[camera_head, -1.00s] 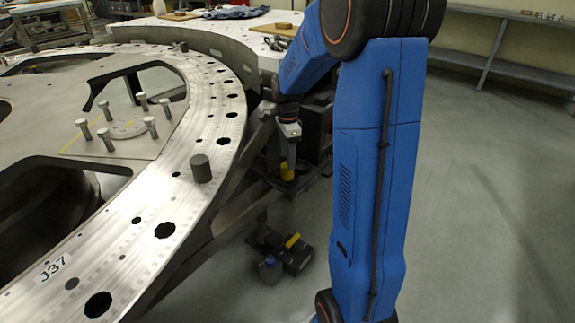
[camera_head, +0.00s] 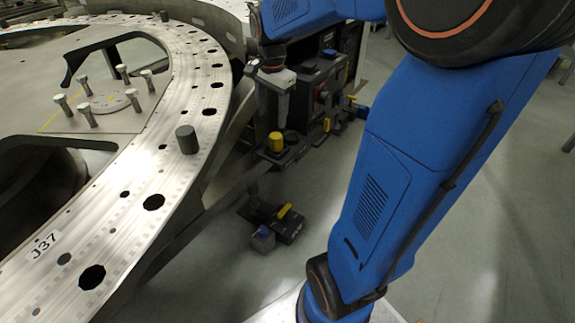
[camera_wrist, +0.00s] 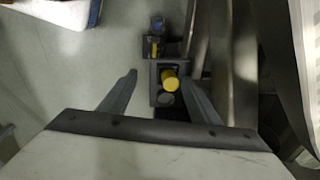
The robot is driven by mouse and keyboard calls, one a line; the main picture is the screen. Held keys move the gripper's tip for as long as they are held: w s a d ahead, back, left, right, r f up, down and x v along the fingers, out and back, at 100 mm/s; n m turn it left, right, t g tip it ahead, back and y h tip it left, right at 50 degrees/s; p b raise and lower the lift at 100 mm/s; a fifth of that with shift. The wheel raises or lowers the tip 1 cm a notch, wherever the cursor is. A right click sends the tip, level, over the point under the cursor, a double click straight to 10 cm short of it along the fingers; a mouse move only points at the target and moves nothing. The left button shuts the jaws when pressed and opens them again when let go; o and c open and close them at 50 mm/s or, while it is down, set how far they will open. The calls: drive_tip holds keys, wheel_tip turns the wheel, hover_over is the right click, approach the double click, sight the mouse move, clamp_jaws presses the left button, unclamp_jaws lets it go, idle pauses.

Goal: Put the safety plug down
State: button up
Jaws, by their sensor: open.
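The safety plug is a yellow cylinder (camera_head: 276,141) standing upright in a small dark holder (camera_head: 272,157) beside the large metal ring. It also shows in the wrist view (camera_wrist: 170,81), nearer the right finger, seen from above. A dark round spot, perhaps an empty socket, lies beside the plug in the holder. My gripper (camera_head: 283,123) points down just above the plug and holder. In the wrist view, its two fingers (camera_wrist: 160,76) are spread apart with nothing clamped between them. Whether a finger touches the plug cannot be told.
The large metal ring (camera_head: 153,175) with holes and a grey peg (camera_head: 187,139) is on the left. Dark equipment (camera_head: 322,85) with a yellow part stands behind the holder. A dark box with a yellow handle (camera_head: 284,222) lies low below. Open floor is on the right.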

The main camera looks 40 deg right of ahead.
drive_tip(key=s+a+n+t, duration=0.1)
drive_tip(key=s+a+n, duration=0.3)
drive_tip(key=s+n, duration=0.3)
drive_tip(key=s+a+n+t, duration=0.2)
drive_tip(key=s+a+n, duration=0.3)
drive_tip(key=s, duration=1)
drive_tip(key=shift+s+a+f+n+t, duration=0.2)
drive_tip(key=shift+a+n+t, duration=0.1)
drive_tip(key=shift+n, duration=1.2)
